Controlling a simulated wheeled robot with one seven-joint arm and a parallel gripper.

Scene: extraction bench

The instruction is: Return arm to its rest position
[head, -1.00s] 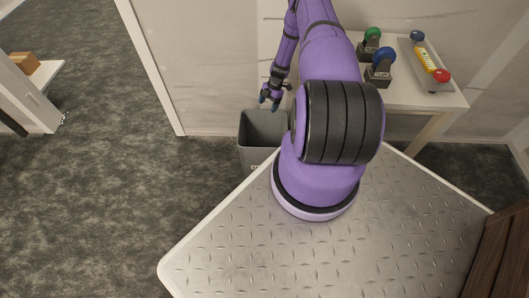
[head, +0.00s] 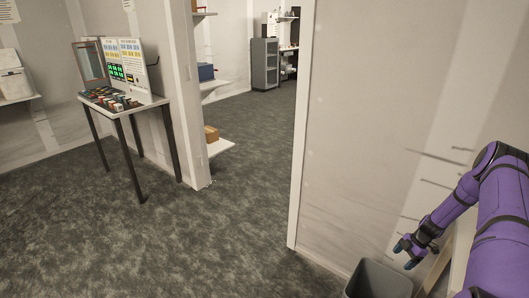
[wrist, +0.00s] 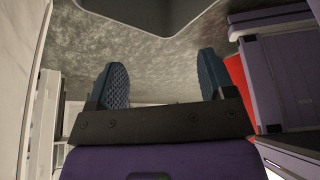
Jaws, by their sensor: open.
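My purple arm (head: 497,225) comes in at the right edge of the head view. My gripper (head: 404,256) hangs at its end, pointing down, just above and to the right of the grey bin's rim (head: 372,262). In the wrist view my gripper (wrist: 162,82) has its two blue ridged fingers wide apart, with nothing between them. A dark grey shape at the top of the wrist view looks like the bin. My shoulder and base are out of the head view.
A pale wall (head: 375,120) stands close beside my arm. A doorway opens to its left. The grey carpet (head: 190,240) between is clear.

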